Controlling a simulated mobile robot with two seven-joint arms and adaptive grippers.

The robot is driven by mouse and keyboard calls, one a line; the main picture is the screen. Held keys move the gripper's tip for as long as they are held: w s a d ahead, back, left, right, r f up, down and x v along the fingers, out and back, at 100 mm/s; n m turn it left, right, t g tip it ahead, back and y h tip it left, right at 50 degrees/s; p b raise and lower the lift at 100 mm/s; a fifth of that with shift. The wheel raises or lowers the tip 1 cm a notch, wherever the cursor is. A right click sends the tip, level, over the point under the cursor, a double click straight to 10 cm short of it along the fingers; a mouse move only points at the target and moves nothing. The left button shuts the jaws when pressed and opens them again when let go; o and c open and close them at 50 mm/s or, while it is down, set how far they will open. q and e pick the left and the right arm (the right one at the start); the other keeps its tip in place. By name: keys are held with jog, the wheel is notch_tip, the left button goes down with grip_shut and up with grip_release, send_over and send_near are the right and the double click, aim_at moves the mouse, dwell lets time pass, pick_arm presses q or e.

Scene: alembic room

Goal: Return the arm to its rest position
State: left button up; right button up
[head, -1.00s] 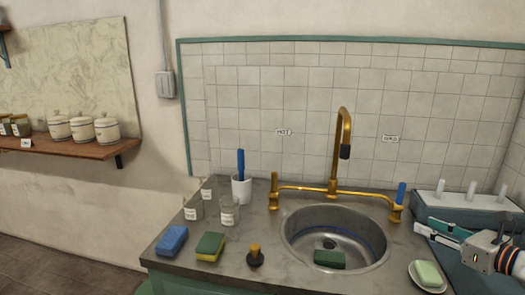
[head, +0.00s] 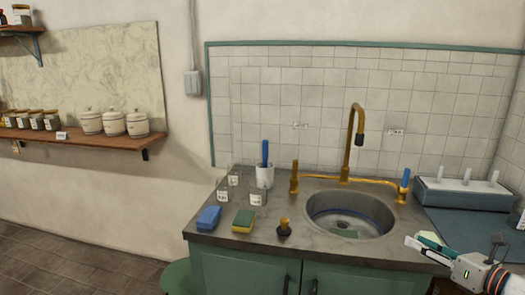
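My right gripper (head: 415,240) comes in from the lower right, in front of the counter's right end. Its two pale fingers point left and stand slightly apart, with nothing visibly held between them. The pale green soap (head: 430,238) shows just behind the fingers and is partly hidden by them; I cannot tell the exact gap. My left gripper is out of view.
The counter holds a round sink (head: 350,212) with a green sponge (head: 343,233) inside, a brass tap (head: 356,135), a blue sponge (head: 209,218), a yellow-green sponge (head: 243,221), a stopper (head: 284,227), glass jars and a white cup (head: 265,177). Floor at left is clear.

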jog(key=s+a+f+m+h, duration=0.1)
jog(key=s+a+f+m, duration=0.45)
jog(key=f+m, duration=0.45)
jog(key=s+a+f+m+h, duration=0.2)
jog(key=s+a+f+m, duration=0.35)
jog(key=f+m, duration=0.45)
jog(key=s+a+f+m+g, duration=0.4)
jog(key=s+a+f+m, duration=0.8)
jog(key=s, duration=0.4)
jog(key=shift+a+f+m, duration=0.4)
jog(key=shift+f+m, duration=0.2)
jog(key=shift+f, duration=0.05)
